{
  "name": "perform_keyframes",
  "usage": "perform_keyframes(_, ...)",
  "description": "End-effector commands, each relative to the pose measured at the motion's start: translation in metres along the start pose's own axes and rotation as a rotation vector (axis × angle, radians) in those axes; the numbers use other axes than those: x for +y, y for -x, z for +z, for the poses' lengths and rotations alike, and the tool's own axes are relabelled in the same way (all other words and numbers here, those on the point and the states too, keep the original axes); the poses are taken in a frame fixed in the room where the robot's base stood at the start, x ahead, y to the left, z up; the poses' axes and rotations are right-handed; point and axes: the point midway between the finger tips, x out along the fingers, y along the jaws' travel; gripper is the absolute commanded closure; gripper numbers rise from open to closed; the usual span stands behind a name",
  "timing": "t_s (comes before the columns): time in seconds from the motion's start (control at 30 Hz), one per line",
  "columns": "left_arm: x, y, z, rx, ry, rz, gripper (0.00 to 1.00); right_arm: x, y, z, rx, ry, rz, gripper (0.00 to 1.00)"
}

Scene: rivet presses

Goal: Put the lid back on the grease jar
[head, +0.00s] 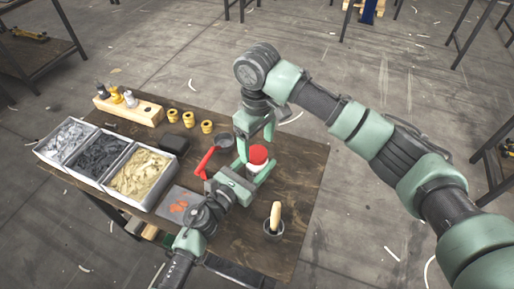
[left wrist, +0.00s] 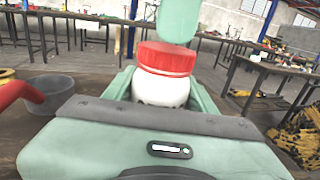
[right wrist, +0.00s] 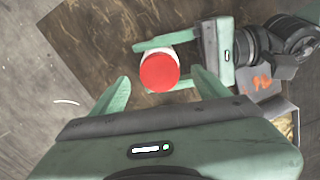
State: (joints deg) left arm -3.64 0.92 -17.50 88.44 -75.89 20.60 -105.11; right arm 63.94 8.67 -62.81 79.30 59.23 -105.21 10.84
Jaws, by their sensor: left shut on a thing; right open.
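The white grease jar (left wrist: 160,91) stands upright between the fingers of my left gripper (head: 258,170), which is shut on it. The red lid (head: 257,154) sits on top of the jar, roughly level and centred in the left wrist view (left wrist: 167,58). I cannot tell whether it is screwed tight. My right gripper (right wrist: 164,92) is open and empty above the jar, pointing down. In the right wrist view the lid (right wrist: 159,73) lies beyond and between its fingertips, apart from them. The jar's base is hidden by my left gripper.
A cup (head: 273,229) with a wooden-handled tool is in front. Bins of parts (head: 103,187), a wooden block (head: 128,111) and yellow rings (head: 189,117) are further left. The table's right side is clear.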

Motion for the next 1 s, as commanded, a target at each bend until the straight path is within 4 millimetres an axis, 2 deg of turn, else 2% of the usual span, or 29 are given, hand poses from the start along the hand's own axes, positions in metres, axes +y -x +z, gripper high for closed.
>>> perform_keyframes(0.2, 0.000, 0.000, 0.000, 0.000, -0.001, 0.000, 1.00, 0.000, 0.050, -0.001, 0.004, 0.002, 0.001, 0.25)
perform_keyframes(0.4, 0.000, 0.000, 0.000, 0.000, 0.000, 0.000, 1.00, 0.000, 0.082, -0.001, 0.002, 0.001, 0.000, 0.25)
perform_keyframes(0.57, 0.000, 0.000, 0.000, 0.000, 0.000, 0.000, 1.00, -0.001, 0.092, 0.000, 0.000, 0.001, -0.002, 0.25)
perform_keyframes(0.83, 0.000, 0.000, 0.000, 0.000, 0.000, 0.000, 1.00, -0.001, 0.094, 0.000, 0.000, 0.001, -0.002, 0.25)
perform_keyframes(0.87, 0.000, 0.000, 0.000, 0.000, 0.000, 0.000, 0.41, -0.001, 0.094, 0.000, 0.000, 0.001, -0.002, 0.25)
perform_keyframes(0.93, 0.000, 0.000, 0.000, 0.000, 0.000, 0.000, 0.22, -0.001, 0.094, 0.000, 0.000, 0.001, -0.002, 0.25)
perform_keyframes(1.0, 0.000, 0.000, 0.000, 0.000, 0.000, 0.000, 0.19, -0.001, 0.093, 0.000, 0.000, 0.001, -0.002, 0.25)
